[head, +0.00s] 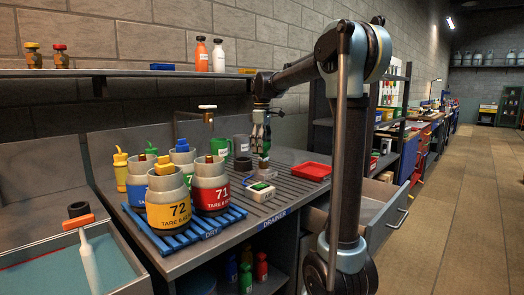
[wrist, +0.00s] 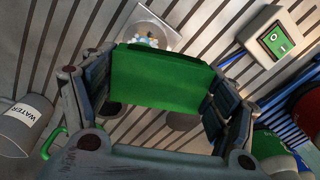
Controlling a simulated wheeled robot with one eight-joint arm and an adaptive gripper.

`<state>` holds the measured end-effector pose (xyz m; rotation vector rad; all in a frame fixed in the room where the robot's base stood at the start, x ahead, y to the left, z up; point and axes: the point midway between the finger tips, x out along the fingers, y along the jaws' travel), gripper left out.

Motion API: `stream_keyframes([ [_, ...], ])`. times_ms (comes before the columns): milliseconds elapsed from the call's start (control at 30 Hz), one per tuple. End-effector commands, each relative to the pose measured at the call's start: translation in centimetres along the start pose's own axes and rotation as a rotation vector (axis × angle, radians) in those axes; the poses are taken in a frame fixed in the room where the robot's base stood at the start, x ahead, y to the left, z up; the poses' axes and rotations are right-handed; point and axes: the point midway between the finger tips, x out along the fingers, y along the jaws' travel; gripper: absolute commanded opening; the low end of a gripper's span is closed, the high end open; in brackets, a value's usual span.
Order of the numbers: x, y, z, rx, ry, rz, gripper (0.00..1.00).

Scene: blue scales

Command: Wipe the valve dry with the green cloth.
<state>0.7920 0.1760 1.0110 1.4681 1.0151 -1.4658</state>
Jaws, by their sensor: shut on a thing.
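Coloured valve tops also show inside the collars of the cylinders, such as the yellow-banded 72 (head: 169,208) and the red-banded 71 (head: 210,190). I cannot tell which is the task's valve. The cloth hides part of the bench below it.
The cylinders stand on a blue slatted platform (head: 205,234). A water-filled basin is front left.

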Motion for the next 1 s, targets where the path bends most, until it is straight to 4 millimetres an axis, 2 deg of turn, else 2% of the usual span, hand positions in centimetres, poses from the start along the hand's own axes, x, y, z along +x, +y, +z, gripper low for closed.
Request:
stream_keyframes([
  [367,-1.5,0.0,0.0,0.000,0.000,0.000,0.51],
  [667,-3.6,0.0,0.0,0.000,0.000,0.000,0.51],
  [1000,-3.8,0.0,0.0,0.000,0.000,0.000,0.51],
])
